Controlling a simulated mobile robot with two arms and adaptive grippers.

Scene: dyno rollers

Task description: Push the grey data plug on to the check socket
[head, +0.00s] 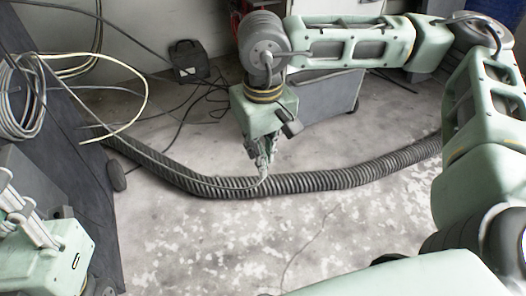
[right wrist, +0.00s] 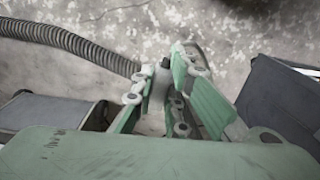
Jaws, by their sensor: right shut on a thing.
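My right gripper (head: 262,158) points down over the floor and is shut on the grey data plug. In the right wrist view, the plug (right wrist: 157,90) shows only as a small grey piece between the fingers, which mostly hide it. A thin pale cable (head: 215,178) loops from the gripper back to the left. Part of my left arm and gripper (head: 30,225) shows at the lower left edge, and its fingertips are not clear. I cannot make out the check socket in either view.
A ribbed grey hose (head: 330,181) crosses the floor below the right gripper. A dark slanted panel (head: 75,160) stands at the left, with coiled cables (head: 22,95) above it. A black box (head: 188,60) and a grey cabinet (head: 325,97) stand behind. The front floor is clear.

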